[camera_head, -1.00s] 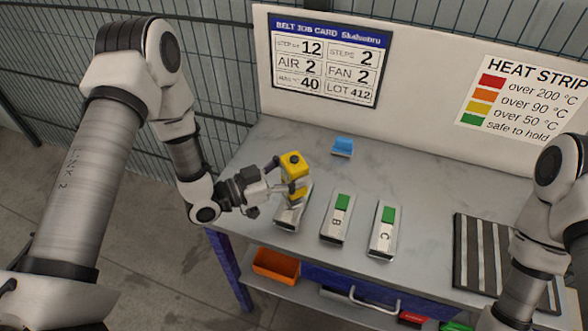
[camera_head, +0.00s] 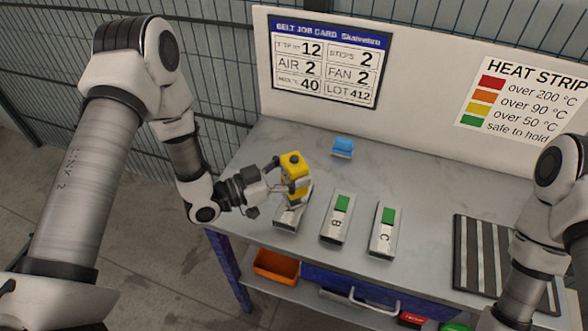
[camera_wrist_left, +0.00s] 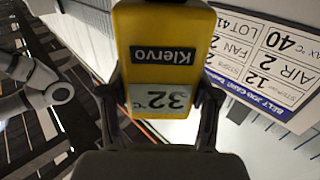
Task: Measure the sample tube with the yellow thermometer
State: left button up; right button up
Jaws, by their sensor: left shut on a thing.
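My left gripper (camera_head: 284,182) is shut on the yellow thermometer (camera_head: 293,162) and holds it upright. In the left wrist view the thermometer (camera_wrist_left: 165,45) shows the name "Klervo" and a display (camera_wrist_left: 160,98) reading 32 °C, upside down. It stands over the far end of the leftmost grey sample piece (camera_head: 289,217), whose strip and letter are hidden. I cannot tell whether they touch. Two similar pieces, B (camera_head: 335,228) and C (camera_head: 383,242), lie to the right with green strips on top. My right gripper is out of view.
A small blue object (camera_head: 342,146) lies behind on the grey table (camera_head: 400,175). A dark striped rack (camera_head: 480,260) is at the right. A job card (camera_head: 328,60) and a heat strip chart (camera_head: 520,100) hang on the back panel. An orange bin (camera_head: 275,266) sits below the tabletop.

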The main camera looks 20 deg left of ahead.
aim_at(294, 158)
pick_arm(q)
notch_tip(294, 158, up, 7)
jog(key=p, duration=0.4)
jog(key=shift+f, duration=0.2)
jog(key=shift+f, duration=0.1)
